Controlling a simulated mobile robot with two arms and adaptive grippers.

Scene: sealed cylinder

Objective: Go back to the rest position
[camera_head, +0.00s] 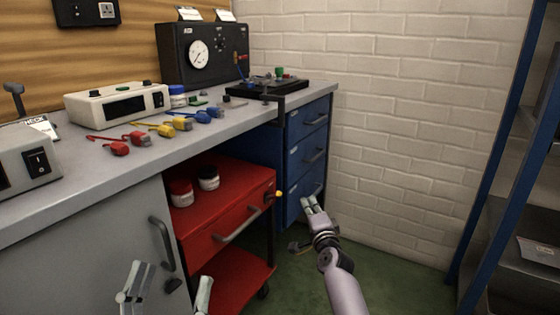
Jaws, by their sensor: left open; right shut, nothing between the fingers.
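My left gripper (170,282) is at the bottom edge of the view, in front of the grey cabinet door. Its two fingers are spread wide apart with nothing between them. My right gripper (309,204) is further right, its arm coming up from the bottom. Its fingers are close together and empty, in front of the lower part of the blue drawer unit (291,139). Whether it touches the drawer unit cannot be told.
A grey workbench (75,180) holds meters, coloured connectors and a black gauge box (203,55). A red trolley (228,190) with two jars stands partly under it. Blue-framed shelving (500,150) is at the right. Green floor (390,280) is clear between.

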